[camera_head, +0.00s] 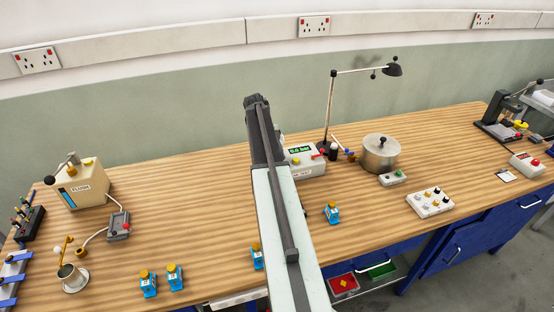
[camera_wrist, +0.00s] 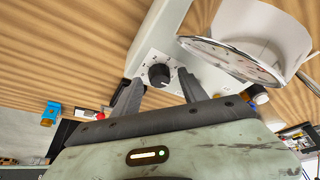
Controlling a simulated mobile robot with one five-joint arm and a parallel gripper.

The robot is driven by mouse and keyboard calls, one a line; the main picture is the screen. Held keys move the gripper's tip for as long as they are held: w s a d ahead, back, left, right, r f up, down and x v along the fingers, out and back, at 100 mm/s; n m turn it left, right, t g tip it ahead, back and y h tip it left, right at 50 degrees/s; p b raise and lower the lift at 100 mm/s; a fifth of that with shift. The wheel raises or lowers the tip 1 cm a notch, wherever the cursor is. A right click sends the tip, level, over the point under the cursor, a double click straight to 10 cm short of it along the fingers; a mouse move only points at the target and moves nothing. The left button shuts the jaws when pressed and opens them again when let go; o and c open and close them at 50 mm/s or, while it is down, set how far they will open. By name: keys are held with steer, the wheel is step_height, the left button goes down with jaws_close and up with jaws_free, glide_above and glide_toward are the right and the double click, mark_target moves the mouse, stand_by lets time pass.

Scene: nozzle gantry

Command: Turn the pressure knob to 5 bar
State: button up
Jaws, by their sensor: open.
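A black round knob (camera_wrist: 159,75) sits on a pale panel with dark marks around it in the wrist view. I take it to be the pressure knob; its pointer setting is too small to read. My gripper (camera_wrist: 160,79) is open, with one finger on each side of the knob in this view. I cannot tell whether the fingers reach it or touch it. A round gauge (camera_wrist: 230,62) with a white face stands beside the knob, seen at a steep slant. In the head view, a pale box with a green-lit display (camera_head: 301,150) is partly hidden by my arm; its reading looks like 0.0 bar.
A metal pot (camera_head: 380,154) and a lamp (camera_head: 331,110) stand right of the box. A button panel (camera_head: 430,202) lies nearer the front edge. Small blue bottles (camera_head: 332,213) stand along the bench. Bare wood (camera_head: 180,215) shows left of my arm.

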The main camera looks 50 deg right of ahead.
steer(key=p+v, duration=0.7)
steer(key=shift+w+r, duration=0.2)
steer(key=shift+r, duration=0.15)
steer(key=shift+a, duration=0.1)
steer(key=w+a+f+n+h+b, duration=0.1)
steer(key=w+a+f+n, duration=0.15)
steer(key=a, duration=0.95)
steer(key=w+a+f+n+b, duration=0.15)
steer(key=w+a, duration=0.25)
steer(key=a, duration=0.8)
steer(key=s+a+n+t, duration=0.1)
steer(key=s+a+n, duration=0.2)
steer(key=a+n, duration=0.5)
steer(key=s+a+f+n+t+y+b, duration=0.1)
steer(key=s+a+n, duration=0.3)
steer(key=a+n, duration=0.4)
steer(key=s+a+n+t+y, duration=0.1)
steer(key=s+a+n+t, duration=0.1)
steer(key=a+n, duration=0.6)
steer(key=s+n, duration=0.1)
steer(key=n, duration=0.3)
steer(key=shift+s+f+n+b, duration=0.3)
steer(key=shift+f+n, duration=0.1)
